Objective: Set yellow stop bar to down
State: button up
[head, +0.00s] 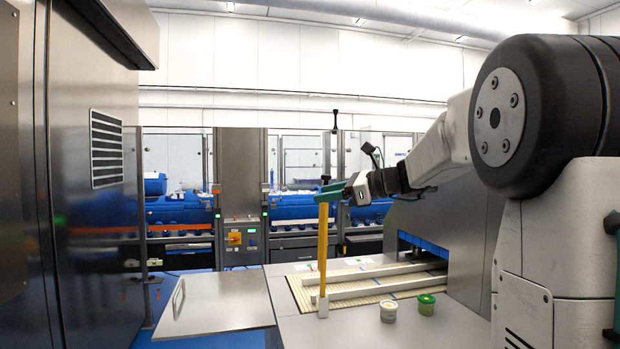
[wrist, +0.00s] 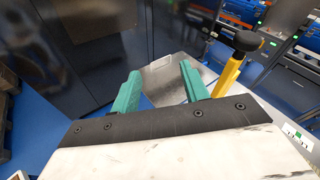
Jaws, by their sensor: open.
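The yellow stop bar (head: 323,250) stands upright at the front left corner of the cream belt in the head view. It has a black knob (head: 325,180) on top. In the wrist view the yellow bar (wrist: 228,77) and its black knob (wrist: 247,41) show just right of the right finger, outside the jaws. My gripper (head: 328,191) is at the height of the bar's top, and its green fingers overlap the bar there. In the wrist view my gripper (wrist: 159,72) is open, with nothing between the fingers. Whether a finger touches the bar I cannot tell.
A white tub (head: 388,311) and a green tub (head: 426,304) stand on the metal top near the belt (head: 300,293). Two pale rails (head: 370,288) run along the belt into a grey housing (head: 440,230). A metal flap with a handle (head: 215,302) juts out left. A steel cabinet (head: 95,200) stands farther left.

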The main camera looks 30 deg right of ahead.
aim_at(326, 176)
jog(key=w+d+r+m+t, duration=0.3)
jog(key=d+m, duration=0.1)
jog(key=d, duration=0.5)
jog(key=shift+h, duration=0.3)
jog(key=x, duration=0.7)
jog(key=shift+w+r, duration=0.25)
